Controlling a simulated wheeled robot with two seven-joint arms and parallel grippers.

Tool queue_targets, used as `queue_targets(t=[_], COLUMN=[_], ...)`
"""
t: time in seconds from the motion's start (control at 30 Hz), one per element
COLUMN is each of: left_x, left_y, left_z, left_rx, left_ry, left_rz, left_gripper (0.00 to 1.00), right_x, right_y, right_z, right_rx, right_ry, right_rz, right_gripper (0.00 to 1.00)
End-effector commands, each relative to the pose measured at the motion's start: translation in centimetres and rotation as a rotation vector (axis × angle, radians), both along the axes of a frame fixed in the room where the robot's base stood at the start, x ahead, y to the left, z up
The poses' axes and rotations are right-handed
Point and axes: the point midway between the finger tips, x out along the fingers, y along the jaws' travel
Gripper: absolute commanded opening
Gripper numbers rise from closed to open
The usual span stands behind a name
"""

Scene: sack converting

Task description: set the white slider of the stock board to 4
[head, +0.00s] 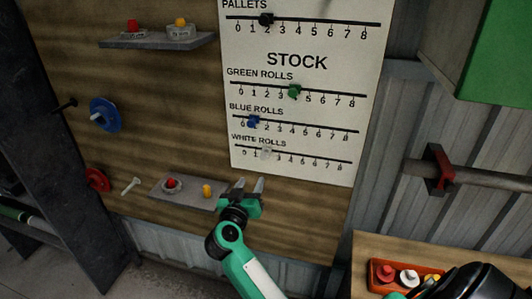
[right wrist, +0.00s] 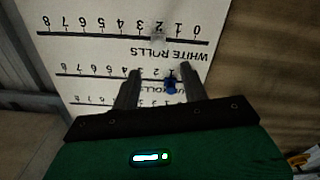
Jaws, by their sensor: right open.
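The stock board (head: 300,120) is a white panel on the wood wall with number scales from 0 to 8. The white slider (head: 266,152) sits at about 2 on the WHITE ROLLS scale. It also shows in the upside-down right wrist view (right wrist: 158,36), near the 2. My right gripper (head: 247,188) is open and empty, with its fingers pointing up just under the board's lower left edge in the head view. In the right wrist view the blue slider (right wrist: 171,86) appears between the open fingers (right wrist: 159,74). My left gripper is not in view.
The green slider (head: 294,91) is near 4 and the black slider (head: 265,19) near 2. A small shelf (head: 165,192) with red and yellow buttons is left of my gripper. A pipe with a red collar (head: 440,169) and an orange tray (head: 374,280) are at the right.

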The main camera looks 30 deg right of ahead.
Motion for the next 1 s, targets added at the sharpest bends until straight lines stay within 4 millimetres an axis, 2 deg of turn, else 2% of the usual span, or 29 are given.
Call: queue_targets(t=[0.13, 0.27, 0.7, 1.0], left_x=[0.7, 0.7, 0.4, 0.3], left_y=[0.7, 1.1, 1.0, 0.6], left_z=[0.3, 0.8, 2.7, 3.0], left_rx=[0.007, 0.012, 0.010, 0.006], left_ry=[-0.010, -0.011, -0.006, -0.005], left_rz=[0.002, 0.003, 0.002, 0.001], left_gripper=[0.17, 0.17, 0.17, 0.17], right_x=[0.1, 1.3, 7.1, 8.7], right_y=[-0.5, -1.8, -8.6, -10.5], right_z=[0.7, 0.8, 0.8, 0.6], right_rx=[0.013, 0.012, 0.011, 0.012], right_ry=[0.015, 0.017, 0.017, 0.016], right_rz=[-0.006, -0.005, -0.006, -0.004], right_gripper=[0.45, 0.45, 0.45, 0.45])
